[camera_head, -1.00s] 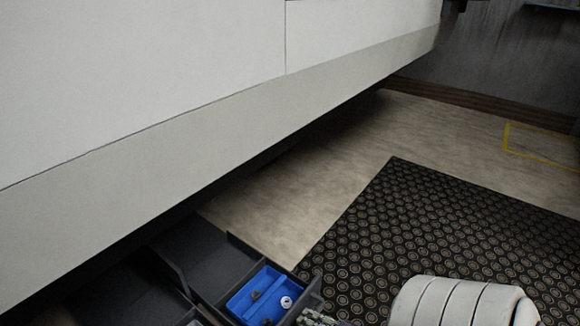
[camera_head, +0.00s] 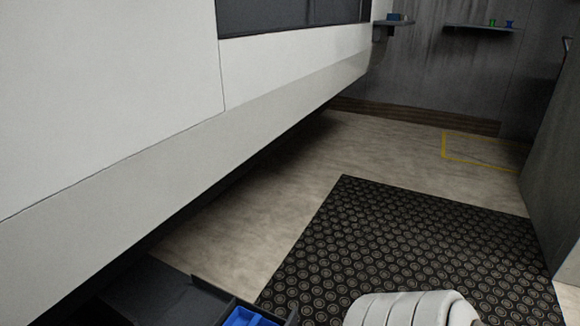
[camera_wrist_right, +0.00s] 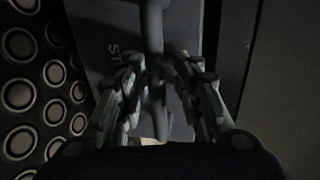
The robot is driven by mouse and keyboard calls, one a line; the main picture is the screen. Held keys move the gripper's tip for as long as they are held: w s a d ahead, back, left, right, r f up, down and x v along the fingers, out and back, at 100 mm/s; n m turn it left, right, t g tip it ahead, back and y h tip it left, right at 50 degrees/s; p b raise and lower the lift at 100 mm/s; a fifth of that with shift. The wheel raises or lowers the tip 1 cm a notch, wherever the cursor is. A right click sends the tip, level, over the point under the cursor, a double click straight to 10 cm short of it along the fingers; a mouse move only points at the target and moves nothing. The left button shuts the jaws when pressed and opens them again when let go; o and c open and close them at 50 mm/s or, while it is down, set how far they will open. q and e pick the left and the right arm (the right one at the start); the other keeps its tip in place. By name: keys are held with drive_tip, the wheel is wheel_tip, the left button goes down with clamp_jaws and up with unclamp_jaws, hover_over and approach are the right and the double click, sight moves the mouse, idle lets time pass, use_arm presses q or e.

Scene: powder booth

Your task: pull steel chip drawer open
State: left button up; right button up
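In the head view a dark grey drawer (camera_head: 163,291) stands out from under the white machine at the bottom left, with part of a blue bin (camera_head: 243,317) in it; the frame edge cuts it off. In the right wrist view a dark front panel (camera_wrist_right: 95,30) carries letters, of which "ST" is readable, and a grey bar handle (camera_wrist_right: 154,30) runs down its middle. My right gripper (camera_wrist_right: 160,72) has a finger on each side of this handle and looks closed on it. My left gripper is not in view.
The white machine (camera_head: 110,90) overhangs the left side. A black patterned mat (camera_head: 400,240) lies on the floor in front, with clear floor (camera_head: 250,215) beside it. A grey panel (camera_head: 560,170) stands at the right edge. A wall shelf (camera_head: 455,28) is at the back.

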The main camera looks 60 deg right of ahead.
drive_tip(key=v, duration=1.2)
drive_tip(key=shift+f, duration=0.1)
idle(0.4)
